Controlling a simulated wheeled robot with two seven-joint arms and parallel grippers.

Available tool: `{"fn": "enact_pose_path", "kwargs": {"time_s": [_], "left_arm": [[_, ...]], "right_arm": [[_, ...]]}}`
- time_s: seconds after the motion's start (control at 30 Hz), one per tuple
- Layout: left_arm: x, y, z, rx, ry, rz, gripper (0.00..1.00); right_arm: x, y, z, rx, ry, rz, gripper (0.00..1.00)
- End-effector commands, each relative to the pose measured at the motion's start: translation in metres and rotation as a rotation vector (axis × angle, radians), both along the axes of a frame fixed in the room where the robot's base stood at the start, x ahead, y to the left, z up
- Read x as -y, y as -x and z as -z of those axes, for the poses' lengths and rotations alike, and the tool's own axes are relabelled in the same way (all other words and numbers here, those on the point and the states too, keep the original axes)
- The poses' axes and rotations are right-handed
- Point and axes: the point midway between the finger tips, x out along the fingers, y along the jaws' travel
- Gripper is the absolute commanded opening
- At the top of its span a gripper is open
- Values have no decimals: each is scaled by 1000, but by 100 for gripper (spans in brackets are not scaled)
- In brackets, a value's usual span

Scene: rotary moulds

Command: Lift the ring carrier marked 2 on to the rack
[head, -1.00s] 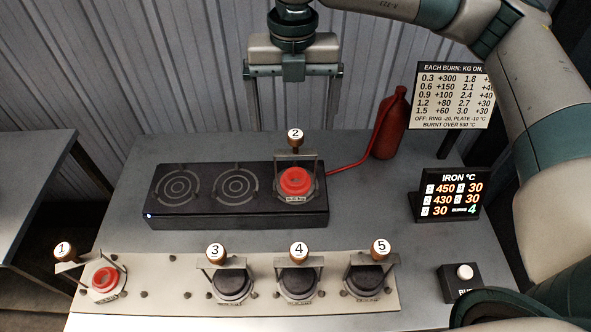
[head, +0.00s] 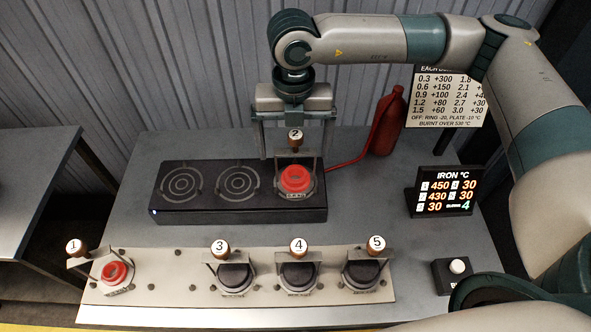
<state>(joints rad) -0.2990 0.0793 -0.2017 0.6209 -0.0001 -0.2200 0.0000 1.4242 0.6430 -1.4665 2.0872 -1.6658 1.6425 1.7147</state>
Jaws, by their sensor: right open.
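The ring carrier marked 2 (head: 296,179) has a red-glowing top, a grey bail and a brown knob with a white tag. It stands upright on the right-hand plate of the black burner unit (head: 200,216). My right gripper (head: 294,147) is open and empty, pointing down behind the knob, with one finger to each side of it in the picture. I cannot tell whether it touches the carrier. The pale board with dark pegs (head: 152,286), which looks like the rack, lies along the table front. My left gripper is not in view.
Carriers 1 (head: 114,272), 3 (head: 235,277), 4 (head: 298,276) and 5 (head: 366,274) stand on the board, with free room between 1 and 3. The red bottle (head: 386,125), temperature display (head: 444,192) and button box (head: 457,277) are at right. Two burner plates are bare.

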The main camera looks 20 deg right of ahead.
Motion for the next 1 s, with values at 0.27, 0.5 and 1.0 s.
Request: {"fn": "enact_pose_path", "kwargs": {"time_s": [0.27, 0.5, 1.0], "left_arm": [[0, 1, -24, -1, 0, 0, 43], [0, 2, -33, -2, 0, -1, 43], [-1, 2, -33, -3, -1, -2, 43]], "right_arm": [[2, 5, 20, -4, 2, 0, 91], [2, 6, 46, -3, 1, 1, 91], [2, 5, 49, -1, 0, 1, 91]]}}
